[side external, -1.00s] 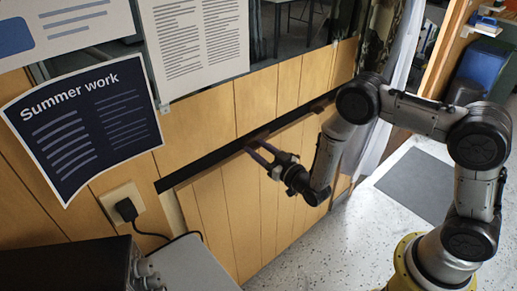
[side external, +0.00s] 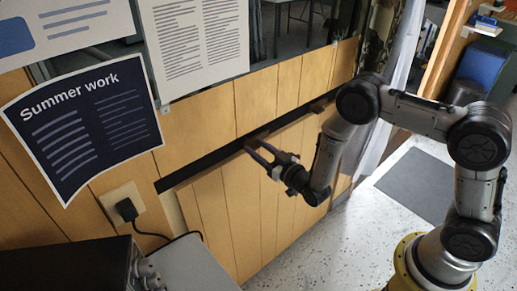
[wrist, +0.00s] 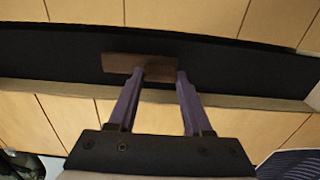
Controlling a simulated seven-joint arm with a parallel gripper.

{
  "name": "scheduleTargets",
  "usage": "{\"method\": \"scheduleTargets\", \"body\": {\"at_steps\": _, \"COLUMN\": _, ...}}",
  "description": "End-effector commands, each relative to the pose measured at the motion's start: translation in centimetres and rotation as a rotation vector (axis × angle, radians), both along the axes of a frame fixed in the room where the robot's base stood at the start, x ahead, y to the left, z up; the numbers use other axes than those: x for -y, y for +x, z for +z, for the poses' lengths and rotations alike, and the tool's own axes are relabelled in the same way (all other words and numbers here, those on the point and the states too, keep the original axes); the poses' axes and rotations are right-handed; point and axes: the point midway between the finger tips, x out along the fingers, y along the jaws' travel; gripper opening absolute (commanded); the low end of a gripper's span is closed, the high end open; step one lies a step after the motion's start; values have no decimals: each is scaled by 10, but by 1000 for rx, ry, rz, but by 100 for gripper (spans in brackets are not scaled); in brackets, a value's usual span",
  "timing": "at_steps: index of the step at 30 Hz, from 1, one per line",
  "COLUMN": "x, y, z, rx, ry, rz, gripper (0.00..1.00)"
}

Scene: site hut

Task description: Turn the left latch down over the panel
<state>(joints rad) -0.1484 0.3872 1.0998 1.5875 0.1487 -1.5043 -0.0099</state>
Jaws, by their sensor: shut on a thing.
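The left latch (side external: 262,135) is a small brown wooden bar on the black strip along the top of the wooden panel (side external: 215,205). In the wrist view the latch (wrist: 116,63) lies lengthwise along the strip, not across the panel edge. My gripper (side external: 256,147) is at the latch, with its two purple-grey fingers on either side of one end. In the wrist view my gripper (wrist: 160,73) is shut on that end. The other end sticks out past one finger. The fingers partly hide the latch in the side view.
A second brown latch (side external: 318,107) sits farther right along the black strip. Paper notices, including a dark poster (side external: 85,125), hang on the wall at left. A plug (side external: 127,210) and a dark box (side external: 70,265) are at lower left. The floor in front of the panel is clear.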

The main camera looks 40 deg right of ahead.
Motion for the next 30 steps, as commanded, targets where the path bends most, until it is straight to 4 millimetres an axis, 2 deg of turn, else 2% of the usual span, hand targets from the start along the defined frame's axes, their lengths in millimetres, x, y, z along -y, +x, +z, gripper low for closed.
{"method": "scheduleTargets", "body": {"at_steps": 17, "x": 0, "y": 0, "z": 0, "rx": 1, "ry": 46, "rz": 0, "gripper": 0}}
{"method": "scheduleTargets", "body": {"at_steps": 23, "x": 1, "y": -1, "z": 0, "rx": 0, "ry": 161, "rz": 0, "gripper": 0}}
{"method": "scheduleTargets", "body": {"at_steps": 30, "x": 2, "y": -1, "z": 0, "rx": 1, "ry": 375, "rz": 0, "gripper": 0}}
